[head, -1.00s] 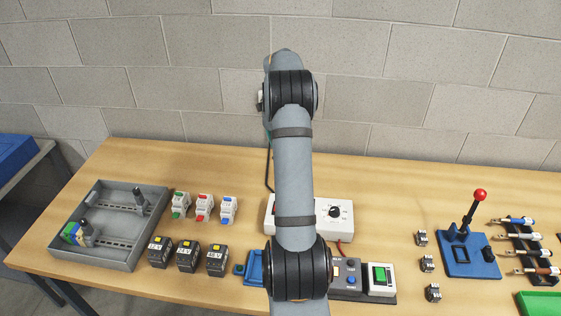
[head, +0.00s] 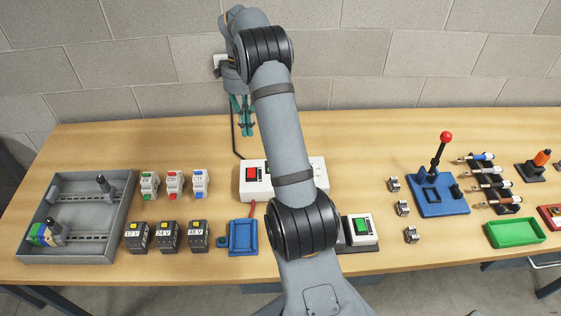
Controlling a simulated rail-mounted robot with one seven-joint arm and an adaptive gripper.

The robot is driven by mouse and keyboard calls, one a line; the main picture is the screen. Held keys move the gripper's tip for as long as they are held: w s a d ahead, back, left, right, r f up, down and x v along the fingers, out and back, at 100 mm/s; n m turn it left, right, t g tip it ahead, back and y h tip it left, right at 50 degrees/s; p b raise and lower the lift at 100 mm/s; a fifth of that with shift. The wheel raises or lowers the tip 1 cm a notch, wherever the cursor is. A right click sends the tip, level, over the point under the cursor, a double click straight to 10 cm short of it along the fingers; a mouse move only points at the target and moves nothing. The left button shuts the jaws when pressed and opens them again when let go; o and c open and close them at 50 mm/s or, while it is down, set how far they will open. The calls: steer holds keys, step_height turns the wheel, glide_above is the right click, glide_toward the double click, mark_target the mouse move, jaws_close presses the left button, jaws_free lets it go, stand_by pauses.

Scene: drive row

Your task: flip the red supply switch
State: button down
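The red supply switch (head: 252,174) is on the left end of a white box (head: 255,192) in the middle of the table. My gripper (head: 244,130) shows beyond the arm, with teal fingers pointing down above the table behind the box. It is above and behind the red switch, apart from it. Two fingers show close together; I cannot tell whether they are open or shut. I see nothing held.
A grey tray (head: 122,208) with rails stands at the left, beside small modules and black blocks (head: 168,237). A blue tray (head: 243,237) lies in front of the white box. A green-button unit (head: 361,229) and red-knobbed lever (head: 446,137) stand to the right.

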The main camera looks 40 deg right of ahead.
steer(key=shift+s+a+r, duration=0.15)
steer(key=shift+s+a, duration=0.05)
steer(key=shift+s, duration=0.2)
steer(key=p, duration=0.2)
glide_toward(252, 176)
steer(key=f, duration=0.6)
steer(key=shift+s+a+f, duration=0.15)
steer(key=shift+s+f, duration=0.2)
steer(key=shift+f, duration=0.1)
